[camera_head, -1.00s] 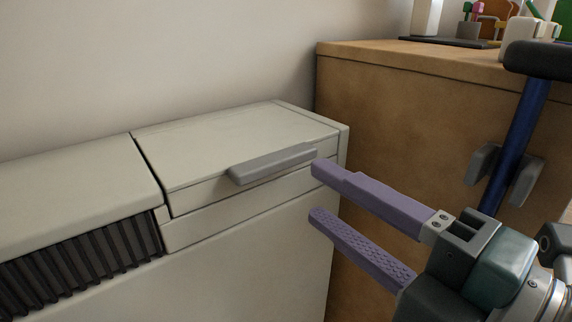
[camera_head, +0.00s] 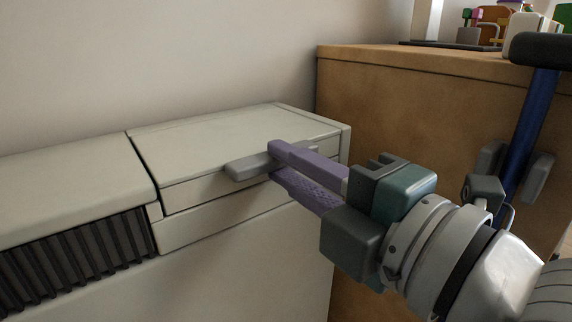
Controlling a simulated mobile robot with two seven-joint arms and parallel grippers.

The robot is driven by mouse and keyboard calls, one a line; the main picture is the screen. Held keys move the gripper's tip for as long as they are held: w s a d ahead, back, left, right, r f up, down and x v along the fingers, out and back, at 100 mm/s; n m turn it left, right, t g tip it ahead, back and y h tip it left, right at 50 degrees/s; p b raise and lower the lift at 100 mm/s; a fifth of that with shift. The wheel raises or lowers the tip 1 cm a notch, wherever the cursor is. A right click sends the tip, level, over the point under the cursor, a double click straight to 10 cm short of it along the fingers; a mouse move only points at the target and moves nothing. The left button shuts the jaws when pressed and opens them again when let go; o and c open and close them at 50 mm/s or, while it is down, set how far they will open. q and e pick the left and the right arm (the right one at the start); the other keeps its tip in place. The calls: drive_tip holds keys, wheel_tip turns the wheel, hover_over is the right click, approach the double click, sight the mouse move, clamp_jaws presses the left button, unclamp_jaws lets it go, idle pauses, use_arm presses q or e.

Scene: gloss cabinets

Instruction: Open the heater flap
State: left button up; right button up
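The heater flap (camera_head: 225,142) is the cream lid on the right part of the white heater, and it lies closed. Its grey bar handle (camera_head: 247,167) sticks out from the front edge. My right gripper (camera_head: 274,162) has its two purple fingers at the handle, the upper finger above it and the lower finger below it. The fingers hide part of the handle's right half. A gap shows between the fingers; I cannot tell whether they touch the handle. My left gripper is not in view.
A dark ribbed grille (camera_head: 75,258) sits in the heater's front at the left. A wooden cabinet (camera_head: 420,105) stands to the right, with a blue bar (camera_head: 530,120) on it and several small items on top. A plain wall is behind.

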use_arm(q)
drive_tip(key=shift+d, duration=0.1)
use_arm(e)
clamp_jaws()
idle(0.7)
